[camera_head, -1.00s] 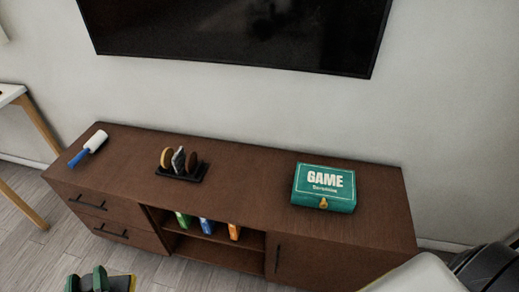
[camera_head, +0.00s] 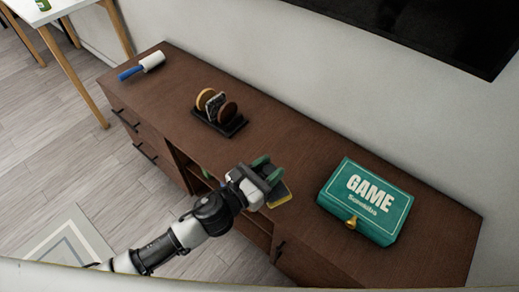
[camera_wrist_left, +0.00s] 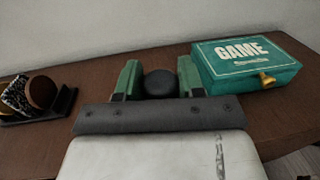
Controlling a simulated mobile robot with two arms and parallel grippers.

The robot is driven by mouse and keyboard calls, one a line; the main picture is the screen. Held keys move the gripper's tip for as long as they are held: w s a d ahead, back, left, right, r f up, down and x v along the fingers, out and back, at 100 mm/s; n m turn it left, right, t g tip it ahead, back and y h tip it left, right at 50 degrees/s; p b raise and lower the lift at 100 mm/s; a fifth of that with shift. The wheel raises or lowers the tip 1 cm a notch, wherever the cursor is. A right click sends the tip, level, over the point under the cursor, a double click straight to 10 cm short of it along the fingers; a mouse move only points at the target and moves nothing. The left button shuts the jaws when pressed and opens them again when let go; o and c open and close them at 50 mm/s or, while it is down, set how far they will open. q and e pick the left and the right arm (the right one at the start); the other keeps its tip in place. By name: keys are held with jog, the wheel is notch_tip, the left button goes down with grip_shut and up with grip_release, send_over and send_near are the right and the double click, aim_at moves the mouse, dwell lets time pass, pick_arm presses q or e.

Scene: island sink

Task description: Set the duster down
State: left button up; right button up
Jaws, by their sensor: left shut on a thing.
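The duster (camera_head: 280,195) shows as a dark piece with a yellow edge at my left gripper (camera_head: 268,172) in the head view. The green fingers are shut on it, and they hide much of it. In the left wrist view a dark rounded part of the duster (camera_wrist_left: 160,83) sits between the fingers. The gripper is over the front part of the brown cabinet top (camera_head: 290,150), left of the green game box. I cannot tell whether the duster touches the top. My right gripper is not in view.
A green game box (camera_head: 365,200) stands right of the gripper. A dark rack with round pieces (camera_head: 218,113) stands to its left, and a blue-handled roller (camera_head: 142,66) lies at the far left end. The top between rack and box is clear. A television (camera_head: 440,30) hangs behind.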

pick_arm(q)
jog(key=w+f+b, duration=0.1)
jog(key=w+f, duration=0.3)
jog(key=w, duration=0.1)
jog(key=w+f+b, duration=0.2)
jog(key=w+f, duration=0.3)
jog(key=shift+a+f, duration=0.1)
jog(key=shift+f, duration=0.3)
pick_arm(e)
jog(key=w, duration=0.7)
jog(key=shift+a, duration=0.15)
pick_arm(q)
jog(key=shift+s, duration=0.1)
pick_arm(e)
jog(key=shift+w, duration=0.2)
pick_arm(q)
jog(key=shift+f, duration=0.1)
jog(key=o, duration=1.1)
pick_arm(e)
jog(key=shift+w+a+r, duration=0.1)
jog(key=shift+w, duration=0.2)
